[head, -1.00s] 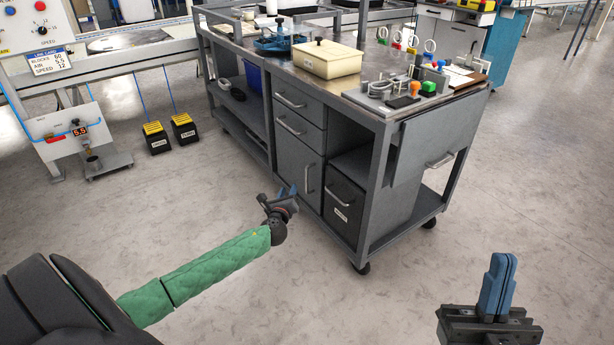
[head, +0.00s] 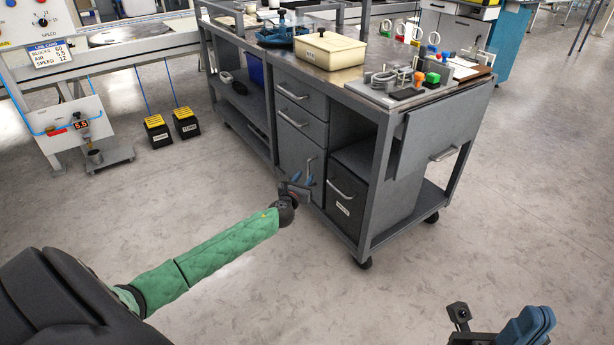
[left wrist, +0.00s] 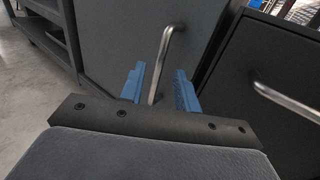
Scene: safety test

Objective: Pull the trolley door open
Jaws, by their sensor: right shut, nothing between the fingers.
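The grey trolley (head: 375,170) has a narrow door (head: 289,150) below two drawers, and the door looks flush with the front. Its upright metal handle (head: 309,168) also shows in the left wrist view (left wrist: 167,55). My left gripper (head: 302,184) is at the handle's lower part. In the left wrist view its blue fingers (left wrist: 160,88) are apart, with the handle's lower end appearing between them; I cannot tell if they touch it. My right gripper (head: 526,328) is at the bottom right, shut and empty, far from the trolley.
Right of the door is a dark bin with a handle (head: 343,205) in an open bay. The trolley top holds a cream box (head: 329,50) and a tray of small tools (head: 405,85). Two yellow-black pedals (head: 157,133) stand on the floor at left. The front floor is clear.

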